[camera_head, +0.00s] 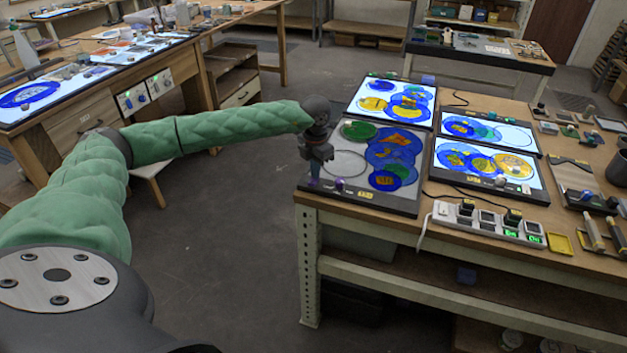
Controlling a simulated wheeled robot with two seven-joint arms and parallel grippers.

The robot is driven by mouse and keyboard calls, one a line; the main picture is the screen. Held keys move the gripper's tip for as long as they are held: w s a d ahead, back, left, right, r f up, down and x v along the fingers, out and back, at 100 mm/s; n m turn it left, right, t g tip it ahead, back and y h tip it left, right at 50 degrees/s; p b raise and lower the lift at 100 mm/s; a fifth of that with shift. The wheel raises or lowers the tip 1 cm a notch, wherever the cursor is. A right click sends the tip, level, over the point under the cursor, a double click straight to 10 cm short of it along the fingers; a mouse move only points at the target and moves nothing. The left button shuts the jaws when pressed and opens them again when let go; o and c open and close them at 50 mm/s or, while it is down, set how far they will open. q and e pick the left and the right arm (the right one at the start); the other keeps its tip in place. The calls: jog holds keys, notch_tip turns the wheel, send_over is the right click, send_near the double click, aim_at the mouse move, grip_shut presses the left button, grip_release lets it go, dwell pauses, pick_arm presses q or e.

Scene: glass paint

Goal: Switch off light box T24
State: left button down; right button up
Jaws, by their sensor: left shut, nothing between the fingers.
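Several light boxes stand on the right workbench; I cannot read which one is marked T24. The front left light box (398,207) has a grey, unlit panel with blue, green and yellow painted glass. A small knob (339,184) and a yellow tag (365,194) are on its front edge. My left gripper (314,178) is shut and points down at this box's front left corner, left of the knob. I cannot tell whether it touches the box. My right gripper is not in view.
Lit light boxes stand behind (366,90) and to the right (508,180). A white power strip (480,220) with plugs and cords lies along the bench's front. Tools and a dark cup (618,168) are at the right. The floor (225,240) left of the bench is clear.

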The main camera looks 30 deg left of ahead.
pick_arm(q)
jog(key=shift+r+p, duration=0.9)
jog(key=shift+r, duration=2.55)
